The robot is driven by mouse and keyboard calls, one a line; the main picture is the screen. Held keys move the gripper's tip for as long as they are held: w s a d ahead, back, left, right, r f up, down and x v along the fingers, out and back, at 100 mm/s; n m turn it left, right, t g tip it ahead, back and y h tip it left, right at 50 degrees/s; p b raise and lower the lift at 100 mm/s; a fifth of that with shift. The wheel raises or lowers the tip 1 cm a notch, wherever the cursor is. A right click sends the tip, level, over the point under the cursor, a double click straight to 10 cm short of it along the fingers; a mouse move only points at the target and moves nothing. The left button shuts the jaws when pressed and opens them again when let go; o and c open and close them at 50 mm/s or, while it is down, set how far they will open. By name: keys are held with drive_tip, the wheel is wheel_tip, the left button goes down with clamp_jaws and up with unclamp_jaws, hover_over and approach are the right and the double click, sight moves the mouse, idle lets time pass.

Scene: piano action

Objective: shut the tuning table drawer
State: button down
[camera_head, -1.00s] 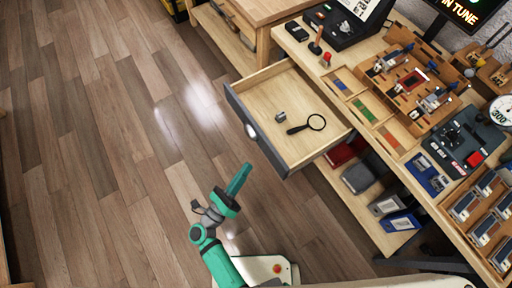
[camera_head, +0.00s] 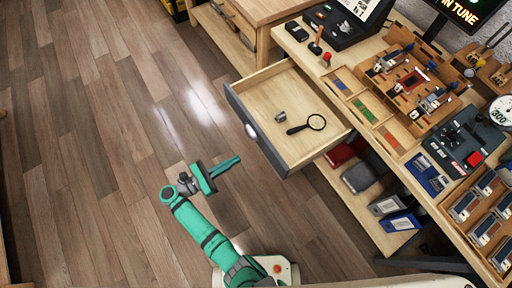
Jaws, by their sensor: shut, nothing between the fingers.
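The tuning table drawer (camera_head: 257,132) is pulled far out from the tuning table (camera_head: 348,62). It has a dark front panel with a pale round knob (camera_head: 251,130). Inside it lie a magnifying glass (camera_head: 316,122) and a small grey metal piece (camera_head: 280,117). My green gripper (camera_head: 238,158) is shut and empty. It is to the lower left of the drawer front, its fingers pointing right toward the front panel's near end, with a gap between them in the picture.
The wooden floor left of the drawer is clear. Binders (camera_head: 401,222) and books stand on a shelf below the table. The tabletop carries a piano action model (camera_head: 412,80), a black device (camera_head: 466,140) and tool trays. A second wooden cabinet (camera_head: 262,12) stands behind the drawer.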

sight(264, 144)
drive_tip(key=x, duration=1)
drive_tip(key=shift+w+d, duration=0.15)
drive_tip(key=shift+d, duration=0.15)
